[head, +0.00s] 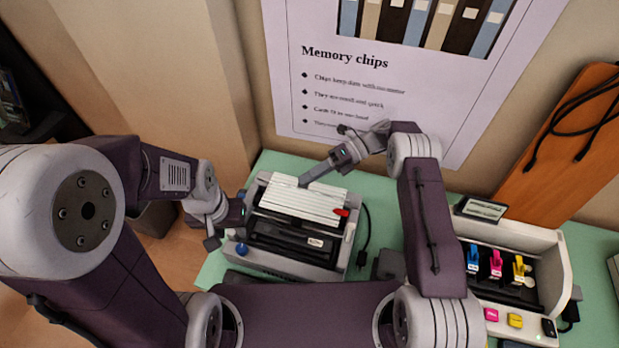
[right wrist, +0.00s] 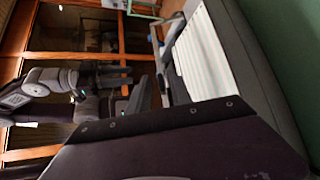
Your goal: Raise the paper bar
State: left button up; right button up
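A grey printer (head: 345,248) stands on the green table, with a ribbed white panel (head: 303,203) on top, a red lever (head: 341,212) at its right and a blue knob (head: 241,249) at its front left. A dark slot area lies below the panel; I cannot clearly pick out the paper bar there. My left gripper (head: 230,222) is beside the printer's left side, above the blue knob. My right gripper (head: 306,180) is at the panel's back edge; contact is unclear. The right wrist view shows the white panel (right wrist: 203,57) close up. Neither gripper's opening shows clearly.
An open cartridge printer (head: 540,250) with coloured cartridges stands at the right. A brown board (head: 570,145) with a black cable leans behind it. A black cable (head: 366,232) lies right of the grey printer. A poster (head: 400,120) hangs behind.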

dwell(0.3)
jog(key=shift+r, duration=0.45)
pick_arm(q)
jog(key=shift+f+b, duration=0.8)
pick_arm(e)
jog(key=s+d+r, duration=0.6)
jog(key=d+r, duration=0.3)
jog(key=r, duration=0.1)
jog(key=shift+s+d, duration=0.15)
jog(key=shift+d, duration=0.25)
